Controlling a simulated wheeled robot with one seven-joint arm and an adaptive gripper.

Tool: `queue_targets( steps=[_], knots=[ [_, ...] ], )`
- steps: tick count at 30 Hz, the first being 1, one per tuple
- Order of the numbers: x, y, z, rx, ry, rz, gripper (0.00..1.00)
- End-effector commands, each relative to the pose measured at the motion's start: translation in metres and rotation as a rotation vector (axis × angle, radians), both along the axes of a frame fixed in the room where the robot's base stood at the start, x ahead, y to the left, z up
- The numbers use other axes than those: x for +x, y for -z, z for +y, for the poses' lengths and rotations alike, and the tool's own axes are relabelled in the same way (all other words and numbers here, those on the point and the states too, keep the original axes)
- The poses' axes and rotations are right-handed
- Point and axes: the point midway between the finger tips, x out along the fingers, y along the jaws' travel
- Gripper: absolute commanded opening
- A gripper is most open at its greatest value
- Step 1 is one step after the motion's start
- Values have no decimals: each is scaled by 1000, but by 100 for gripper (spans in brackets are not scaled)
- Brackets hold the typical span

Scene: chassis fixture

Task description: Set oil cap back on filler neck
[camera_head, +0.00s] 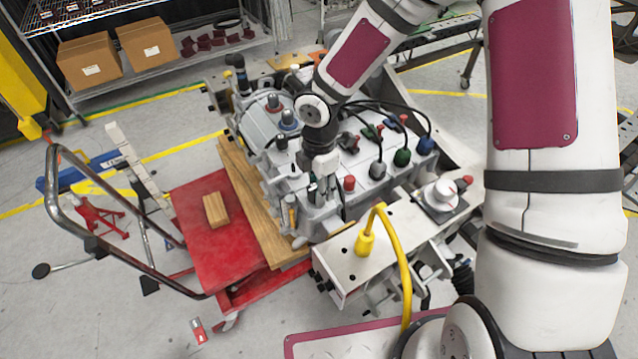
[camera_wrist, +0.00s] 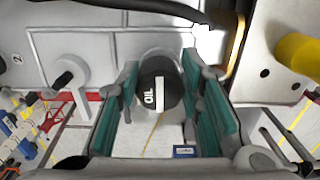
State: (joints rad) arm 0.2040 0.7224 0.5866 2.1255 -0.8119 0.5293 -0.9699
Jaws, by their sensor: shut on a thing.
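The black oil cap (camera_wrist: 154,84), marked OIL in white, sits between the teal finger pads of my gripper (camera_wrist: 160,90) in the wrist view. My gripper is shut on it. A pale grey round part, which looks like the filler neck (camera_wrist: 160,56), shows just behind the cap, mostly covered by it. I cannot tell whether cap and neck touch. In the head view my gripper (camera_head: 317,190) points down at the near left side of the grey engine block (camera_head: 285,187). The cap cannot be made out there.
Coloured caps and black hoses crowd the engine top. A yellow hooked hose (camera_head: 383,225) rises from the white beam (camera_head: 345,270) in front. A red cart (camera_head: 190,195) carrying a wooden block (camera_head: 215,209) stands left. Shelves with cardboard boxes (camera_head: 90,62) stand behind.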

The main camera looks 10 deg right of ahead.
Motion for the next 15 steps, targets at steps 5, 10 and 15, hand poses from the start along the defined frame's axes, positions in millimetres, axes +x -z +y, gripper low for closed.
queue_targets(
  steps=[5, 10, 15],
  knots=[
    [0, 0, 0, 0, 0, 0, 15],
    [0, 1, 0, 0, 0, 0, 15],
    [0, 4, 0, -1, 0, 1, 15]
  ],
)
